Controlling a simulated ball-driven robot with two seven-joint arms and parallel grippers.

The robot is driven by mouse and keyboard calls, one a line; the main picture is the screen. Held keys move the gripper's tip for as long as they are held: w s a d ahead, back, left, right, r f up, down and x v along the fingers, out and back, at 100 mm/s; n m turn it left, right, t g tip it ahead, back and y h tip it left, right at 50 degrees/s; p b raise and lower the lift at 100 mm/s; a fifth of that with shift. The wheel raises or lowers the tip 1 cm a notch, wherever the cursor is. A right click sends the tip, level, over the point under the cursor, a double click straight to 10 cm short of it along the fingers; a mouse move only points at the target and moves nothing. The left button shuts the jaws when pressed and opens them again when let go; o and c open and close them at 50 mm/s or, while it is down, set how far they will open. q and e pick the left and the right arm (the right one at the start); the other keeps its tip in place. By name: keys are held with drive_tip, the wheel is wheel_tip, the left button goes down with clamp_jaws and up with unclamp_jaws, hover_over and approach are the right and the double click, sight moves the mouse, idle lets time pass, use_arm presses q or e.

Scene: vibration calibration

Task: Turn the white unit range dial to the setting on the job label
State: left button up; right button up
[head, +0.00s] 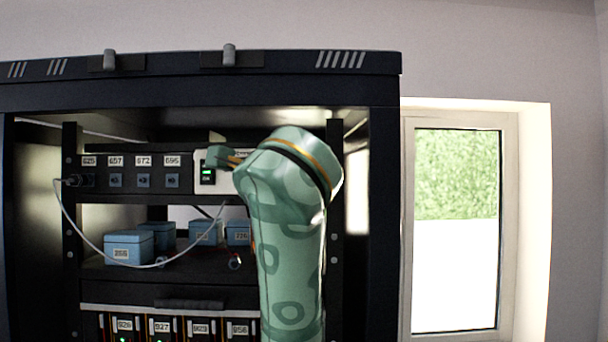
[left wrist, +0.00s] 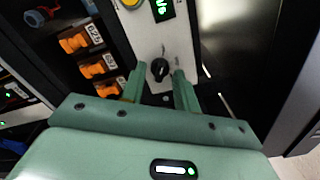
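The white unit (head: 207,181) sits on the rack's upper shelf at its right end, with a green-lit display (head: 207,175); my arm covers its right part in the head view. In the left wrist view the white unit's face (left wrist: 150,42) shows the display at its top and a black range dial (left wrist: 159,70) below. My left gripper (left wrist: 160,73) is open, with one finger on each side of the dial; I cannot tell whether they touch it. The dial's setting marks are too small to read. I cannot make out which label is the job label. My right gripper is not in view.
Left of the unit is a dark panel (head: 130,160) with several labelled sockets; a plug with a white cable (head: 75,222) is at its left end. Blue boxes (head: 130,249) stand on the shelf below. The rack's right post (head: 384,200) is close to my arm.

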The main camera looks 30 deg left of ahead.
use_arm(q)
drive_tip(key=shift+w, duration=0.2)
drive_tip(key=shift+a, duration=0.1)
drive_tip(key=shift+c, duration=0.3)
clamp_jaws()
